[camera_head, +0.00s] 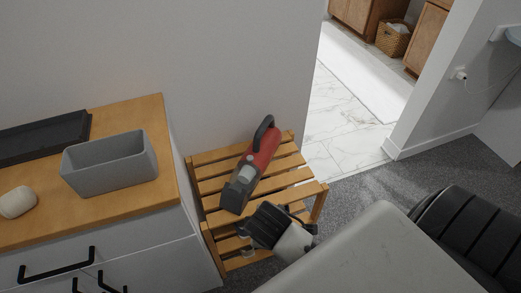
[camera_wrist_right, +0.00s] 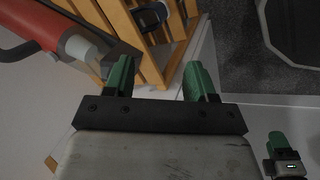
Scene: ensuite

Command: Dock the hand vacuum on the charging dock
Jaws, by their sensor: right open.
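The hand vacuum (camera_head: 261,158), red with a black handle and dark nozzle, lies on a slatted wooden bench (camera_head: 210,186). Its red body (camera_wrist_right: 55,30) also shows at upper left in the right wrist view. My right gripper (camera_wrist_right: 158,80) is open with nothing between its green fingers; the vacuum's nozzle end is near the left finger. I cannot pick out the charging dock with certainty.
A wooden-topped cabinet (camera_head: 120,205) with a grey bin (camera_head: 110,165), black tray (camera_head: 45,138) and pale rounded object (camera_head: 17,202) stands left of the bench. A plug with a cable (camera_head: 461,75) is on the right wall. Open tiled floor (camera_head: 345,115) lies beyond the doorway.

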